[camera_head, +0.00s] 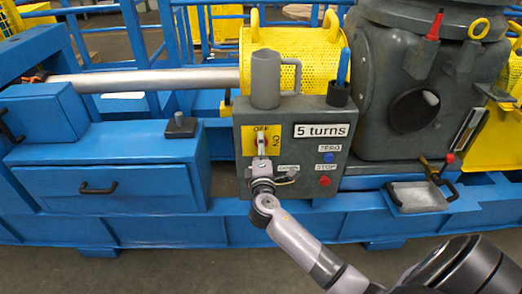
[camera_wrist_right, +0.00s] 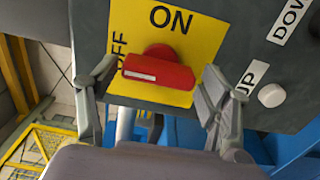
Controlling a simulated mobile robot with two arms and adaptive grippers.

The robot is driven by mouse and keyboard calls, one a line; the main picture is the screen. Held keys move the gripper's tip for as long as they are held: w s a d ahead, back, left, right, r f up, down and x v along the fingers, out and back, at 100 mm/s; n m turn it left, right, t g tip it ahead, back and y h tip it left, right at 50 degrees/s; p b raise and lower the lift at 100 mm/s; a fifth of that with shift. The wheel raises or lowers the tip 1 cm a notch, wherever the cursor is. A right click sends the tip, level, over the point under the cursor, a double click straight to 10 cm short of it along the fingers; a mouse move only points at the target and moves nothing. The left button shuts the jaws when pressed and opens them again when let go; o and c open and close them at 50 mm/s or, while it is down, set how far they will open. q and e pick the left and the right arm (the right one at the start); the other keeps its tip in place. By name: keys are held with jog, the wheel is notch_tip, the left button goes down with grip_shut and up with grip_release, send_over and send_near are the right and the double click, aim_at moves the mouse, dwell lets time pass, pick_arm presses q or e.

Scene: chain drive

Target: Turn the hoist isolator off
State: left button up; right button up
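The hoist isolator's red handle (camera_wrist_right: 160,72) sits on a yellow plate (camera_wrist_right: 205,28) marked ON and OFF. In the right wrist view, the handle lies level, and its white-marked end points left, towards the OFF label. ON is at the top. In the head view, OFF is at the plate's top (camera_head: 249,133) and ON at its right; the handle is mostly hidden. My right gripper (camera_head: 262,158) is open in front of the plate. In the right wrist view, its fingers (camera_wrist_right: 158,84) stand either side of the handle, with gaps visible. My left gripper is not in view.
The grey control box (camera_head: 300,115) carries a "5 turns" label, a blue button (camera_head: 329,157) and a red button (camera_head: 325,181). A grey mug (camera_head: 266,80) and a dark holder with a blue item (camera_head: 340,88) stand on top. Blue drawers (camera_head: 115,188) are to the left.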

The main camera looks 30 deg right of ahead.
jog(key=shift+o, duration=0.5)
jog(key=shift+s, duration=0.1)
jog(key=v, duration=1.2)
jog(key=shift+f, duration=0.1)
